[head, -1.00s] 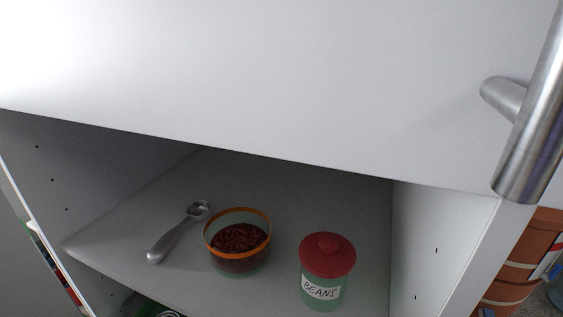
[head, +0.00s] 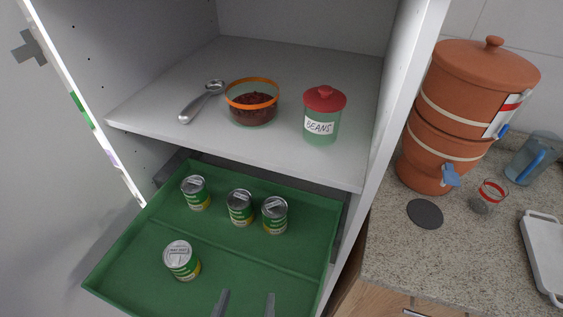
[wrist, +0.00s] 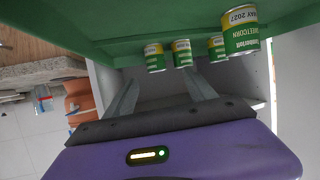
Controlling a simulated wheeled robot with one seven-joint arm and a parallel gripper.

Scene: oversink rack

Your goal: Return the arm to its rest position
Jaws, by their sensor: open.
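My gripper (head: 245,304) shows at the bottom edge of the head view, its two grey fingers apart and empty, over the front of a green pull-out tray (head: 262,262). In the wrist view my gripper (wrist: 160,92) is also open with nothing between the fingers. Several sweetcorn cans stand in the tray: one at the front left (head: 181,261), one at the back left (head: 196,192), and two side by side, the left (head: 240,207) and the right (head: 275,215). The wrist view is turned over, with a near can (wrist: 240,30) at upper right. The rest of my arm is hidden.
On the shelf (head: 200,128) above stand a metal scoop (head: 203,101), a bowl of beans (head: 252,102) and a red-lidded BEANS jar (head: 322,115). At right a counter (head: 390,245) bears a clay water filter (head: 462,110), a glass (head: 488,196) and a blue-handled jug (head: 533,158).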

